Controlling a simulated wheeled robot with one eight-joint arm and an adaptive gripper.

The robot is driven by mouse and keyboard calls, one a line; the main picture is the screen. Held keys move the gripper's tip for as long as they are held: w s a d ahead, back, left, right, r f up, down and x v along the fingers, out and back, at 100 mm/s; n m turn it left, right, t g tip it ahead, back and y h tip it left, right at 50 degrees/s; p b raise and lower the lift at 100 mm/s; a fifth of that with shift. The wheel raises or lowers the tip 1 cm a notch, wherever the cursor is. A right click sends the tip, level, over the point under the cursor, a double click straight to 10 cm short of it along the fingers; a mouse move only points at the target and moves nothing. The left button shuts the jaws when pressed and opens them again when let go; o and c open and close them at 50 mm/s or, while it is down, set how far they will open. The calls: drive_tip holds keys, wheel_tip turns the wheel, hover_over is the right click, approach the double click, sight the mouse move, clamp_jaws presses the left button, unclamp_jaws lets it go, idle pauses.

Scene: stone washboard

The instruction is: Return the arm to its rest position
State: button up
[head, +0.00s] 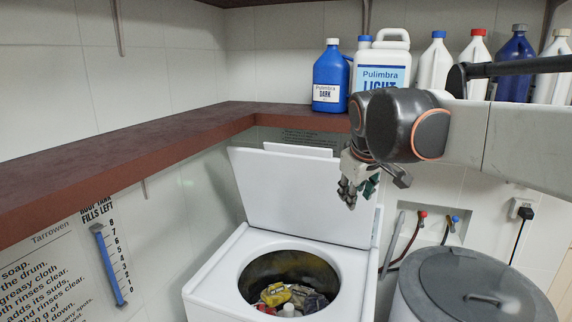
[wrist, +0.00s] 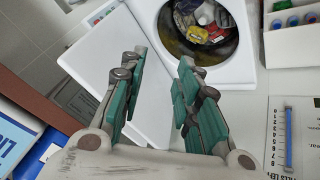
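My gripper (head: 350,198) hangs from my arm in front of the raised lid of the white top-loading washer, pointing down. In the wrist view its two green-padded fingers (wrist: 163,62) are apart with nothing between them. My arm comes in from the right of the head view, above the washer. The washer (head: 215,285) has its white lid (head: 290,195) standing open. Its drum holds a crumpled yellow cloth (head: 275,295) and other dark and pale items, partly hidden by the drum rim.
A dark red shelf (head: 120,150) runs along the left and back walls. It bears a blue bottle (head: 330,78), a white jug (head: 385,60) and several other bottles. A grey lidded bin (head: 475,290) stands right of the washer. A gauge with a blue bar (head: 108,265) is at lower left.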

drive_tip(key=s+d+f+m+b, duration=0.1)
drive_tip(key=s+f+m+b, duration=0.1)
drive_tip(key=s+f, duration=0.6)
drive_tip(key=s+d+f+m+b, duration=0.1)
drive_tip(key=s+f+m+b, duration=0.1)
drive_tip(key=s+f+b, duration=0.3)
drive_tip(key=s+d+f+m+y+b, duration=0.1)
drive_tip(key=s+d+f+m+b, duration=0.1)
drive_tip(key=s+f, duration=1)
wheel_tip(320, 180, down, 3)
drive_tip(key=shift+s+r+t+b, duration=0.15)
drive_tip(key=shift+s+t+b, duration=0.2)
drive_tip(key=shift+b, duration=0.5)
